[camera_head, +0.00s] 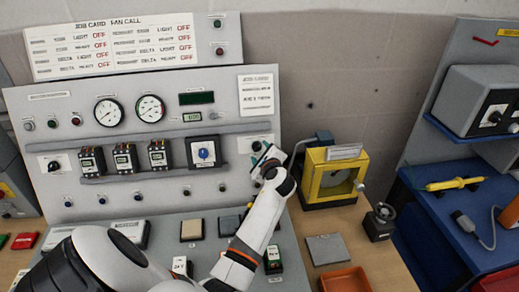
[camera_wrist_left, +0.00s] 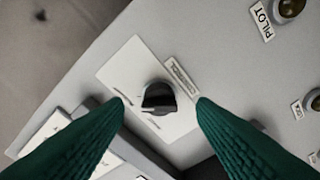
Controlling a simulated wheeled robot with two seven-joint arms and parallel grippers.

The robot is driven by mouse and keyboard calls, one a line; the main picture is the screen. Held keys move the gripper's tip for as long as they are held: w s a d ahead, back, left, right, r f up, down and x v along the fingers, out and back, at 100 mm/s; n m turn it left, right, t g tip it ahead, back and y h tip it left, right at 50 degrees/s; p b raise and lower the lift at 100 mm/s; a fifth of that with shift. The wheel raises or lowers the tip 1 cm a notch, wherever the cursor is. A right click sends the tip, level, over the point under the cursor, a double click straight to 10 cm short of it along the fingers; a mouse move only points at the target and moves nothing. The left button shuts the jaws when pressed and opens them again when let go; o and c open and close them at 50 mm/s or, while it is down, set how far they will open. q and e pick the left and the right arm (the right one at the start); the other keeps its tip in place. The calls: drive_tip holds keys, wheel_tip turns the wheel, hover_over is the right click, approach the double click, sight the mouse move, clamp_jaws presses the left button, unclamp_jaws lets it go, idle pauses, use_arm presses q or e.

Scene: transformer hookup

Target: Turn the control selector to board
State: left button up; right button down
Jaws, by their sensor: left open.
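The control selector is a black rotary knob (camera_wrist_left: 158,97) on a white plate (camera_wrist_left: 122,66) with small labels too blurred to read. In the left wrist view it sits between the two green fingers of my left gripper (camera_wrist_left: 160,103), which are open and spread on either side, apart from the knob. In the head view my left gripper (camera_head: 262,158) is at the right part of the grey panel (camera_head: 235,127), and the selector knob (camera_head: 256,146) shows just above it, partly hidden. Which position it points to cannot be told. My right gripper is not in view.
A labelled PILOT lamp (camera_wrist_left: 290,8) is near the knob. The panel holds two gauges (camera_head: 109,111), several black modules and a blue knob (camera_head: 205,152). A yellow device (camera_head: 322,186) stands right of my arm. An orange tray (camera_head: 346,280) lies on the bench.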

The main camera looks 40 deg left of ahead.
sight(257, 147)
use_arm(q)
drive_tip(key=shift+x, duration=1.3)
drive_tip(key=c, duration=1)
drive_tip(key=shift+o, duration=0.2)
